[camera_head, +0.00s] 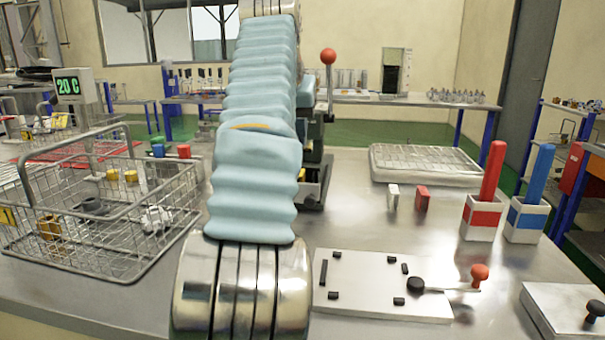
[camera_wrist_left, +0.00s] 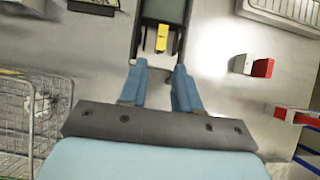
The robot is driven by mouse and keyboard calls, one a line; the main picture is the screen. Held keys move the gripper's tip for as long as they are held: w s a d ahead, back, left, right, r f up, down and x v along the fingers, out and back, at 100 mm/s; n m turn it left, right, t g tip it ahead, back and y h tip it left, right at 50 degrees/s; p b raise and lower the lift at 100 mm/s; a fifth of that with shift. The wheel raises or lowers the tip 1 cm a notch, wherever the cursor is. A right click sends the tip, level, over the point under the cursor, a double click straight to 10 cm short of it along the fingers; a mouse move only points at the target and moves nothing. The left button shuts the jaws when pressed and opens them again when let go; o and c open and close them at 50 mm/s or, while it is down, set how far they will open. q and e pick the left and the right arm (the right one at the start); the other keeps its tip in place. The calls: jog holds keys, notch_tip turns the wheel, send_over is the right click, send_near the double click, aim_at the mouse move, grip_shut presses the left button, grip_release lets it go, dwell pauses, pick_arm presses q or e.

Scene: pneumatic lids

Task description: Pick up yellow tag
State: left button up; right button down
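The yellow tag (camera_wrist_left: 161,38) sits at the near end of a dark device (camera_wrist_left: 165,10) in the left wrist view. My left gripper (camera_wrist_left: 161,66) has two blue fingers, parted and empty. They point at the device, and their tips appear just short of the tag, one to each side of it. My right gripper is in neither view.
A wire basket (camera_head: 120,270) with small parts stands on the left. A white tag (camera_head: 393,197) and a red tag (camera_head: 422,198) stand right of the device. Red (camera_head: 481,217) and blue (camera_head: 526,220) holders, a plate with a clamp (camera_head: 360,293) and a wire-topped tray (camera_head: 425,177) are also on the right.

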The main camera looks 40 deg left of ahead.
pick_arm(q)
jog(key=x, duration=1.2)
jog(key=shift+w+d, duration=0.1)
jog(key=shift+w, duration=0.05)
jog(key=shift+c, duration=0.5)
grip_shut()
